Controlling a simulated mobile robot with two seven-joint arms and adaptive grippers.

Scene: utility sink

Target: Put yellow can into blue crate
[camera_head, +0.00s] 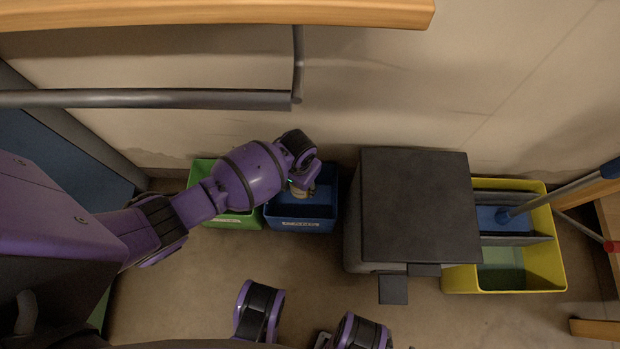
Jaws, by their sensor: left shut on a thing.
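The blue crate (300,225) stands on the floor near the wall, with a pale label on its front. My left arm reaches in from the left, and its gripper (301,191) points down over the blue crate. The left gripper is shut on a small yellowish-tan thing, which looks like the yellow can (299,194). Most of the can is hidden by the gripper and wrist. I cannot tell whether the can touches the crate's floor. My right gripper is not in view.
A green crate (234,221) stands left of the blue crate, partly under my arm. A dark grey bin (416,205) stands to the right, with a yellow mop bucket (552,270) beyond it. A grey rail (145,98) and wooden shelf edge (215,14) are above.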

